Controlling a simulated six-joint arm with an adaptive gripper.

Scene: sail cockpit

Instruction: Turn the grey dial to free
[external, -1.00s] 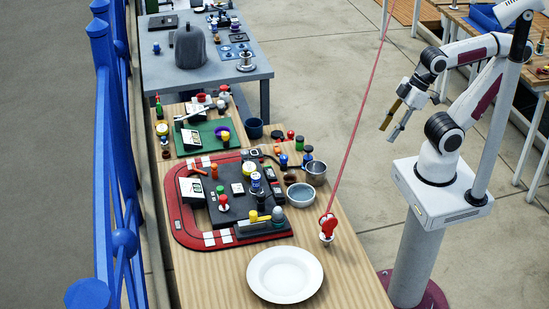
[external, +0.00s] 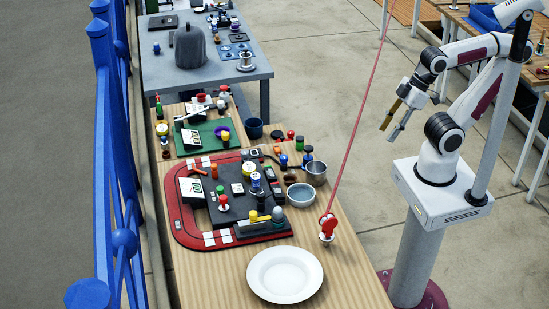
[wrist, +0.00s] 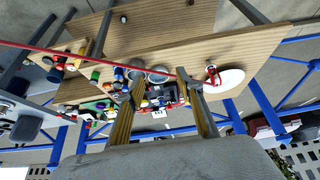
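A grey round-topped knob (external: 278,213) stands at the near right end of a dark block on the red-edged panel (external: 183,232). It may be the grey dial, but its markings and setting are too small to read. My gripper (external: 389,133) is open and empty, high to the right of the panel and well apart from it. In the wrist view my gripper (wrist: 163,78) shows two separated fingers with nothing held, and the panel's small parts lie far beyond them. I cannot pick out the grey dial there.
A white plate (external: 285,274) lies at the near end of the wooden table. Bowls (external: 301,194) stand right of the panel. A red rope (external: 357,130) rises from a red fitting (external: 327,226), between my gripper and the panel. A blue railing (external: 105,130) borders the left.

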